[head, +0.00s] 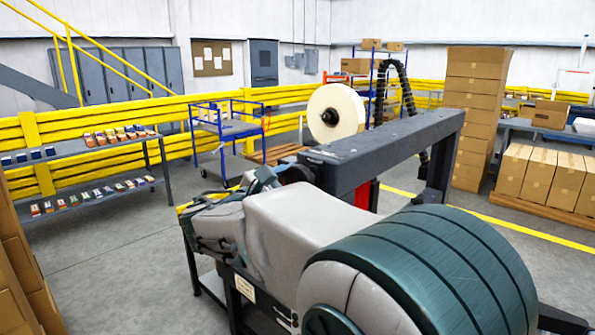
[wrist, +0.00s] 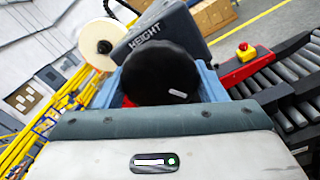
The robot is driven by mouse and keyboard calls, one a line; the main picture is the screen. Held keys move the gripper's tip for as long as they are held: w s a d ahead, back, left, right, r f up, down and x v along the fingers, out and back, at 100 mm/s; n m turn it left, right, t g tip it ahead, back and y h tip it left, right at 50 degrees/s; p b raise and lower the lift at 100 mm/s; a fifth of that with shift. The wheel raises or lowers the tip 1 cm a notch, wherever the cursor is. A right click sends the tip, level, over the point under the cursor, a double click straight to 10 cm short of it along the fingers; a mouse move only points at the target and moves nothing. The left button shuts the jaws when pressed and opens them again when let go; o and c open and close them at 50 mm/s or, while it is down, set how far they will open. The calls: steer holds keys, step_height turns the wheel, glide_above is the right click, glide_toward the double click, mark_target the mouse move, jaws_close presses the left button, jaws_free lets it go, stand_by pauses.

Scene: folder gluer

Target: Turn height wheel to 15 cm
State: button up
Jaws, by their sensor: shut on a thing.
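The black round height wheel (wrist: 160,72) sits in the middle of the wrist view, with a small pale mark low on its right side. It is mounted at the end of a dark grey beam (wrist: 152,32) lettered HEIGHT. My gripper (wrist: 163,84) has a blue finger on each side of the wheel and is shut on it. In the head view the wheel (head: 294,172) shows only in part at the beam's near end, partly hidden by my arm. No height reading can be made out.
A red box with a yellow-and-red button (wrist: 245,52) and a roller conveyor (wrist: 290,82) lie right of the wheel. A white roll (head: 336,112) stands behind the beam. Shelves with small boxes (head: 95,145) are at left, and carton stacks (head: 475,115) at right.

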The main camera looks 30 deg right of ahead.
steer(key=n+p, duration=0.4)
steer(key=shift+r+n+p, duration=0.25)
steer(key=shift+n+p, duration=0.05)
steer(key=n+p, duration=0.2)
steer(key=p, duration=0.1)
steer(key=shift+s+f+n, duration=0.15)
steer(key=shift+f+n, duration=0.05)
steer(key=shift+n, duration=0.2)
steer(key=shift+f, duration=0.1)
steer(key=o, duration=1)
steer(key=b+v, duration=0.2)
steer(key=v, duration=1.2)
steer(key=shift+b, duration=0.3)
steer(key=shift+d, duration=0.1)
